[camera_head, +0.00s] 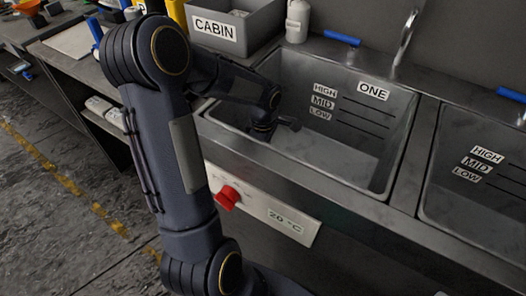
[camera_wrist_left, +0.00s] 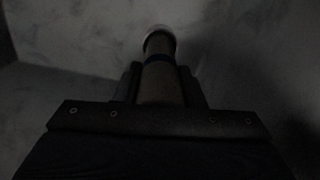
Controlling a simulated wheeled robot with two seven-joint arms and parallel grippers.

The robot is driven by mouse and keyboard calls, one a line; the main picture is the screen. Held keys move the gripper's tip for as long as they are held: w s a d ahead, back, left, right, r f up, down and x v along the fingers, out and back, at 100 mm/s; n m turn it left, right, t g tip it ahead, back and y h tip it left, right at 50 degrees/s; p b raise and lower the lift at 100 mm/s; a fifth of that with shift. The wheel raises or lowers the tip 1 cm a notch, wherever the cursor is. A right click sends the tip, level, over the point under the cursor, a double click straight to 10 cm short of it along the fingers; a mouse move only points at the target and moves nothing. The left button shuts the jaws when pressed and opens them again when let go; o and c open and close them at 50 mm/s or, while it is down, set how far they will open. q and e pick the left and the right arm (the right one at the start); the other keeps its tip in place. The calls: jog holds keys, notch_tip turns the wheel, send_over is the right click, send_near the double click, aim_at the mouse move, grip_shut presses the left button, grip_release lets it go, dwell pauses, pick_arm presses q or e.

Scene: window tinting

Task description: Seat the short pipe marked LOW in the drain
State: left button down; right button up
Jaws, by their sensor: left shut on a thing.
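My left gripper (camera_head: 276,127) is down inside the left sink basin (camera_head: 340,155), the one labelled ONE. In the left wrist view the left gripper (camera_wrist_left: 160,82) is shut on a short pipe (camera_wrist_left: 159,46). The pipe has a pale rim at its far end and a dark blue band. No marking on it can be read, so I cannot tell whether it says LOW. The pipe cannot be made out in the head view. The drain is not visible, and whether the pipe touches the basin floor cannot be told. My right gripper is in neither view.
The basin's back wall has HIGH, MID and LOW labels (camera_head: 321,101) beside dark lines. A second basin (camera_head: 475,215) is at the right. A grey CABIN bin (camera_head: 262,22), a white bottle (camera_head: 298,20) and a tap (camera_head: 405,38) stand behind. A red knob (camera_head: 227,197) sticks out in front.

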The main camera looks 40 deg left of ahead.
pick_arm(q)
jog(key=shift+f, duration=0.4)
jog(key=c, duration=0.9)
grip_release()
jog(key=shift+c, duration=0.2)
notch_tip(320, 180, up, 12)
jog(key=shift+r+p, duration=0.15)
jog(key=shift+p, duration=0.8)
jog(key=shift+r, duration=0.1)
